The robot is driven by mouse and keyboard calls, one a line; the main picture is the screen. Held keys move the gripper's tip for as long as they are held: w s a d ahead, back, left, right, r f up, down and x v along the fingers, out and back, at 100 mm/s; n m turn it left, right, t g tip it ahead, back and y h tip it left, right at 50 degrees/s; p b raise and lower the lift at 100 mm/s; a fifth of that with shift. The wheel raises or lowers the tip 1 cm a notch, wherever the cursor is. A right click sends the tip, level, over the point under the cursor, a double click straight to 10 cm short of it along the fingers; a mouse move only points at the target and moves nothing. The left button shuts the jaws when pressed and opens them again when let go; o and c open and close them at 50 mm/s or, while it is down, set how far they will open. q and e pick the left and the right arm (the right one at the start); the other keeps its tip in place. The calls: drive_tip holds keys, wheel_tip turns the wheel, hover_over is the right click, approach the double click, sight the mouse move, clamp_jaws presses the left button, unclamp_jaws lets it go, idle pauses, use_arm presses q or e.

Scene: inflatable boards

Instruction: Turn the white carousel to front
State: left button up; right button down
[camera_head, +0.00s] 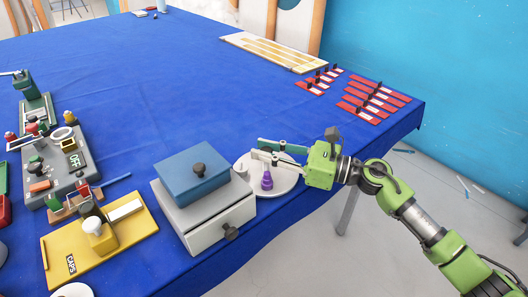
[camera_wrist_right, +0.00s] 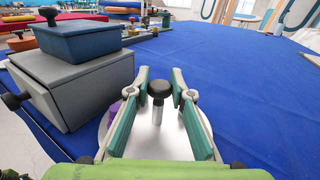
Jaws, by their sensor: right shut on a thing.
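The white carousel (camera_head: 287,184) is a round disc on the blue table, right of the grey box. It also shows under my fingers in the right wrist view (camera_wrist_right: 160,142). A purple bottle-shaped piece (camera_head: 266,181) stands on it; in the wrist view it is mostly hidden behind the left finger. My right gripper (camera_head: 258,152) reaches in from the right over the disc. In the wrist view its teal fingers (camera_wrist_right: 160,85) stand either side of a black-topped metal post (camera_wrist_right: 158,90) on the disc and are shut on it. My left gripper is not in view.
A grey box (camera_head: 220,213) with a blue lidded box (camera_head: 192,170) on top stands close left of the carousel. A yellow board (camera_head: 130,245) and a grey panel (camera_head: 60,165) lie further left. Red-and-white strips (camera_head: 375,100) lie at the far right. The table middle is clear.

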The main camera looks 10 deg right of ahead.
idle(0.4)
drive_tip(key=c, duration=1.8)
unclamp_jaws()
drive_tip(key=shift+c, duration=0.2)
drive_tip(key=v, duration=1.2)
